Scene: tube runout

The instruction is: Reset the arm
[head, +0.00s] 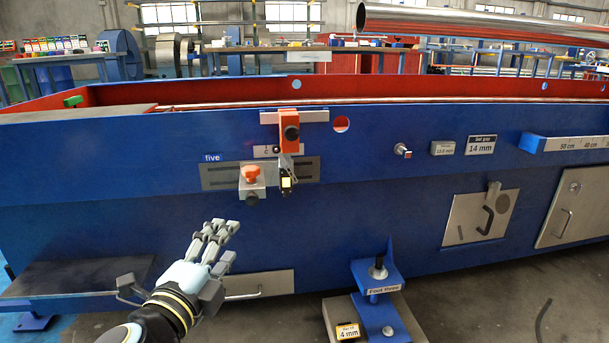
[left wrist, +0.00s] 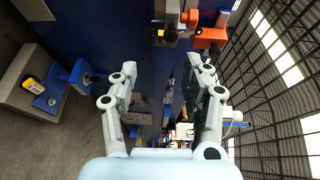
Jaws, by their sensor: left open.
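An orange-headed unit (head: 289,131) is mounted on the blue machine wall, with a dark arm (head: 286,172) hanging down from it to a small yellowish tip. An orange knob (head: 251,173) on a grey block sits left of the arm, on a slotted grey plate (head: 308,171) beside the label "five". My left gripper (head: 228,232) is below and left of these parts, apart from them, with its fingers spread and empty. In the left wrist view its open fingers (left wrist: 165,73) frame the blue wall, and orange parts (left wrist: 210,38) show beyond them. My right gripper is out of view.
A blue foot bracket (head: 378,268) labelled "Foot three" stands low at right, beside a yellow "4 mm" tag (head: 348,331). A dark shelf (head: 75,278) juts out at lower left. A push button (head: 402,150) and a "14 mm" sign (head: 481,145) are on the wall at right.

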